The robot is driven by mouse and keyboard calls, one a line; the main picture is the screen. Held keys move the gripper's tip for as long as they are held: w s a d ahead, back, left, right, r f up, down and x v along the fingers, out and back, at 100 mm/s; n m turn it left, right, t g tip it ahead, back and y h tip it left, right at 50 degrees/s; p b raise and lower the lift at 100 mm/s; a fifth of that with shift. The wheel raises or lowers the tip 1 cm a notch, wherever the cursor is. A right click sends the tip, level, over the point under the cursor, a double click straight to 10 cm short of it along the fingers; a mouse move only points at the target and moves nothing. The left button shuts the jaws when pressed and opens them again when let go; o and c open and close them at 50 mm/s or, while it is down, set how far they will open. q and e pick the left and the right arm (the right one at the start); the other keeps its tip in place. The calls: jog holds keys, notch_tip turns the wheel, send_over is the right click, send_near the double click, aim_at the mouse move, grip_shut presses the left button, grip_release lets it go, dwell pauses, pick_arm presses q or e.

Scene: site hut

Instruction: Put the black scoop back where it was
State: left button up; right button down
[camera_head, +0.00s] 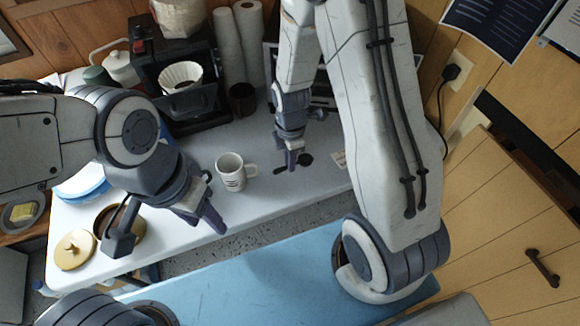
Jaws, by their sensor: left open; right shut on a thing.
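The black scoop (306,159) is at the tips of my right gripper (292,158), which points down over the white table and is shut on it. The round bowl shows to the right of the fingers and a short dark handle end to the left. I cannot tell whether the scoop touches the table. My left gripper (211,217) is open and empty near the table's front edge, left of and below the white mug. An open brown canister (135,222) stands at the table's front left, partly hidden by my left arm. Its gold lid (75,250) lies beside it.
A white mug (230,174) stands between my grippers. A blue bench surface (270,278) lies in front.

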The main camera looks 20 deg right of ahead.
notch_tip(320, 180, down, 4)
jog(key=shift+f, duration=0.1)
dwell(0.4)
jog(key=c, duration=0.9)
grip_release()
jog(key=shift+o, duration=0.2)
